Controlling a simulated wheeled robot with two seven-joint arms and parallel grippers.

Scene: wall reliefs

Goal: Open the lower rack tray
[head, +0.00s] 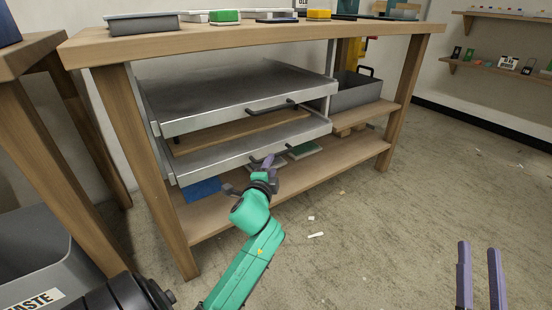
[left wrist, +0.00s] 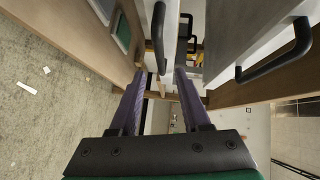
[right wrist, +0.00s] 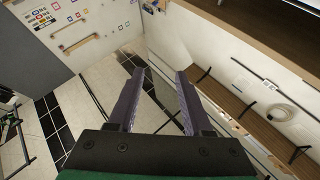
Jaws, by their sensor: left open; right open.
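The lower rack tray (head: 220,160) is grey metal and sits under the upper tray (head: 235,92) in the wooden bench. Part of its inside shows between the two trays. Its black bar handle shows in the left wrist view (left wrist: 158,40). My left gripper (head: 268,162) is at the lower tray's front, partly hidden by its own wrist in the head view. Its purple fingers are apart, with the handle's end between the fingertips in the left wrist view; contact cannot be told. My right gripper (head: 480,250) is open and empty, away from the bench at lower right.
The upper tray's handle (head: 272,107) sticks out just above my left gripper. A grey bin (head: 357,92) stands right of the trays. A lower wooden shelf (head: 225,213) runs beneath. A waste bin (head: 35,255) is at lower left. Floor to the right is mostly clear, with small scraps.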

